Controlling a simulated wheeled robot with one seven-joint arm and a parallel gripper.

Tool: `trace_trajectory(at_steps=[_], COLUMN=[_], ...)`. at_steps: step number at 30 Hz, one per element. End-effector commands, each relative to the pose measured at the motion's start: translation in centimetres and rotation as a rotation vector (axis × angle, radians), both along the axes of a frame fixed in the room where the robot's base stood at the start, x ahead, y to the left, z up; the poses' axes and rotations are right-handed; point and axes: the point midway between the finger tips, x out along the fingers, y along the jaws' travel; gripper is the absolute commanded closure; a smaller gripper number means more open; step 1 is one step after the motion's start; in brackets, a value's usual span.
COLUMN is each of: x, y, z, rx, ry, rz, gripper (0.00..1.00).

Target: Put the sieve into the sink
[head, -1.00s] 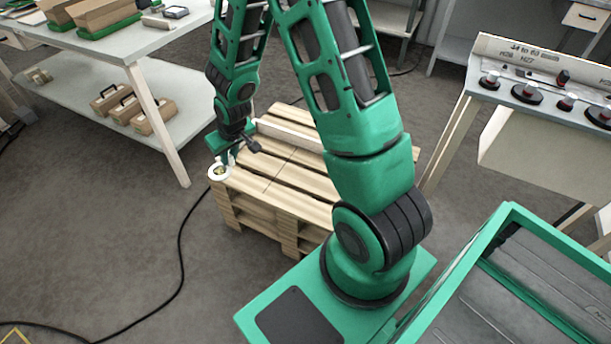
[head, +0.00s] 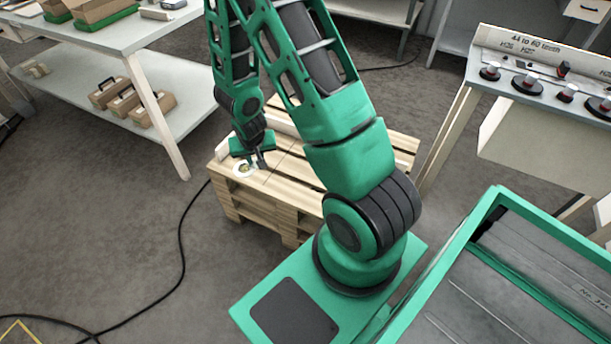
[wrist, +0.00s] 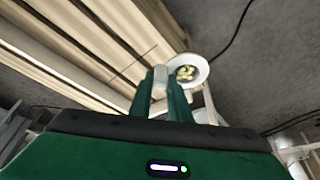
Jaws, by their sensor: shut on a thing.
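My gripper (head: 256,161) hangs over the left corner of the wooden pallet (head: 300,165). It is shut, and a round white dish-like thing (head: 244,170) with a pale rim and yellowish pieces inside is at its fingertips. In the wrist view this white round dish (wrist: 203,75) lies just past the closed fingers (wrist: 160,80), at their right side. The exact grip on its rim is hard to see. The gap between dish and pallet top cannot be judged. I cannot make out mesh on it, and I see no sink in these views.
A white two-level table (head: 160,120) with boxes stands at the left. A workbench (head: 545,75) with round black parts stands at the right. A black cable (head: 183,250) runs over the floor left of the pallet. The pallet's slatted top looks mostly bare.

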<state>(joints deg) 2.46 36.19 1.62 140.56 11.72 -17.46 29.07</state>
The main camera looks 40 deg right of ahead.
Motion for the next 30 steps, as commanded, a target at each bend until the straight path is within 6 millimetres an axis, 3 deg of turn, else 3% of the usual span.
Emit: trace_trajectory(at_steps=[9, 18, 23, 30], x=[-5.2, -9.0, -9.1, -7.0], y=[-5.4, -9.1, -10.4, -14.3], z=[-4.5, -6.5, -7.2, -9.9], rx=[-0.006, -0.004, -0.004, -0.004], ry=[0.003, -0.004, -0.005, -0.005], rz=[-0.409, -0.690, -0.732, -0.733], gripper=[1.00, 1.00, 1.00, 1.00])
